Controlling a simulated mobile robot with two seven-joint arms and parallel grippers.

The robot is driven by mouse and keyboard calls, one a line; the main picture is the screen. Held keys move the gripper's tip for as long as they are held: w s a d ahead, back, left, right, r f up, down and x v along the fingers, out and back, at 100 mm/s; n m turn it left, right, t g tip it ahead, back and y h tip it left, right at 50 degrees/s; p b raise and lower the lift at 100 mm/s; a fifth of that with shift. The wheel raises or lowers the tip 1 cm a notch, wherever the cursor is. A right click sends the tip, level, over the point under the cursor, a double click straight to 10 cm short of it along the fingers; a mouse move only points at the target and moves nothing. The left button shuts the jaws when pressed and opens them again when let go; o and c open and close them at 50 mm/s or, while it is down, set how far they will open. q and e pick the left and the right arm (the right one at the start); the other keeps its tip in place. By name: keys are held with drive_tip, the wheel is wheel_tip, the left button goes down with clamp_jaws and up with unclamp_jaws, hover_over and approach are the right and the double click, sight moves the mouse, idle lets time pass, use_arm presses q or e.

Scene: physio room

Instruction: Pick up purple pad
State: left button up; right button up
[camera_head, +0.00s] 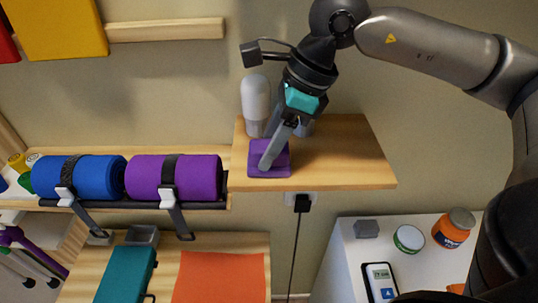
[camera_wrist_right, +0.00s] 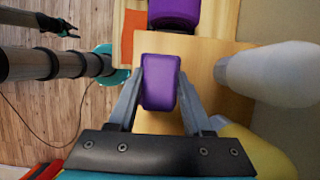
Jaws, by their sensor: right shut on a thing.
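The purple pad (camera_head: 281,160) is at the front left of the wooden shelf in the head view. It also shows in the right wrist view (camera_wrist_right: 160,82), between the two fingers. My right gripper (camera_head: 267,161) comes down from above and is shut on the pad, one finger along each side. Whether the pad touches the shelf is hard to tell. What looks like my left gripper (camera_wrist_right: 62,28) shows small at the upper left of the right wrist view; its jaws are too small to read. It is not in the head view.
A white bottle (camera_head: 256,100) stands on the wooden shelf (camera_head: 350,160) just behind the pad, close to my right gripper. A purple roll (camera_head: 200,178) and a blue roll (camera_head: 95,178) lie on a rack to the left. The shelf's right part is clear.

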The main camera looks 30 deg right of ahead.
sight(260, 149)
clamp_jaws()
drive_tip(key=shift+r, duration=0.1)
drive_tip(key=shift+r, duration=0.4)
drive_tip(key=shift+s+a+r+b, duration=0.25)
drive_tip(key=shift+r+b, duration=0.1)
drive_tip(key=shift+r, duration=0.25)
drive_tip(key=shift+s+a+r+b, duration=0.1)
drive_tip(key=shift+s+r+b, duration=0.15)
drive_tip(key=shift+r, duration=0.35)
drive_tip(key=s+a+b, duration=0.8)
drive_tip(key=s+b, duration=0.3)
drive_tip(key=s, duration=0.3)
drive_tip(key=shift+s+a, duration=0.2)
drive_tip(key=shift+a, duration=0.2)
drive_tip(key=shift+r, duration=0.1)
